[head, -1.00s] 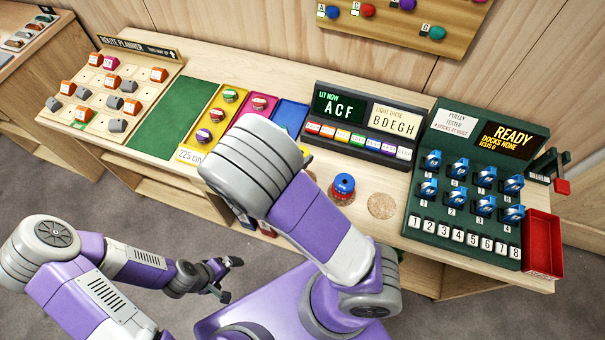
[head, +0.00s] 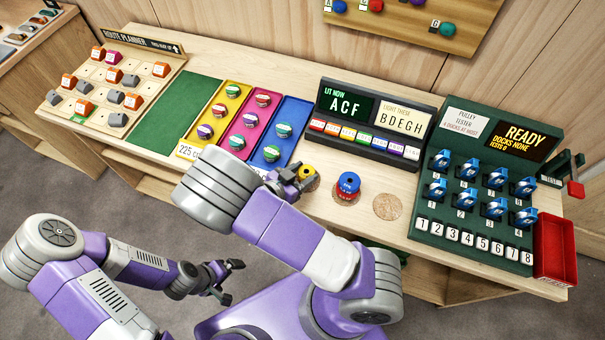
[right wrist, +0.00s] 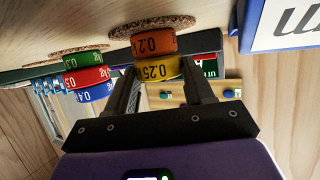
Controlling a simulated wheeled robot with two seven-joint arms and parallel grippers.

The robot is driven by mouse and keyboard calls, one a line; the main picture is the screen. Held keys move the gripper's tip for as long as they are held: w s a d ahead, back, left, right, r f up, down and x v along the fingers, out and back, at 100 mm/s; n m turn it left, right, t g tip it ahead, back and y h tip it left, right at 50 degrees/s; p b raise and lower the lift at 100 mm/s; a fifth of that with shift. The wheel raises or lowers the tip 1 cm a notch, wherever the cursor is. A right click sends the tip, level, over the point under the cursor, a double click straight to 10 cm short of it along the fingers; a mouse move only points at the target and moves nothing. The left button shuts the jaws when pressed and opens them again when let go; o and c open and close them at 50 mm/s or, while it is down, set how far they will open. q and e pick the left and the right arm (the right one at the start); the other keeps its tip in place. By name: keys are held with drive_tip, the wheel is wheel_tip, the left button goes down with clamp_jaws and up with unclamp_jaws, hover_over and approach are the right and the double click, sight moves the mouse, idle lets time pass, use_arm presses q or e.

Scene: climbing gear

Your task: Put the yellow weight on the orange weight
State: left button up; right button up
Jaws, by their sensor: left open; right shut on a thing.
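My right gripper (head: 294,180) is shut on the yellow weight (head: 306,173), which reads 0.25 in the right wrist view (right wrist: 157,69). That view looks upside down. The orange weight (right wrist: 154,43) rests on a cork disc (right wrist: 152,23), and the yellow weight is directly over it, lined up and touching or nearly so; I cannot tell which. In the head view the orange weight is mostly hidden beneath the yellow weight and fingers. My left gripper (head: 227,282) is open and empty, low in front of the table.
Beside it, a blue weight (head: 348,182) tops a stack with red and green ones on another cork disc. An empty cork disc (head: 387,206) lies to the right. The pulley tester (head: 470,225), sign console (head: 366,135) and coloured trays (head: 291,110) surround this spot.

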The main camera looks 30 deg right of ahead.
drive_tip(key=shift+f, duration=0.1)
drive_tip(key=o, duration=1.2)
drive_tip(key=shift+o, duration=0.2)
drive_tip(key=shift+a+r, duration=0.15)
drive_tip(key=shift+r, duration=0.1)
drive_tip(key=p+v, duration=0.2)
drive_tip(key=v, duration=0.9)
drive_tip(key=shift+s+a+r+p, duration=0.15)
drive_tip(key=shift+s+a+p, duration=0.05)
drive_tip(key=shift+a+p, duration=0.1)
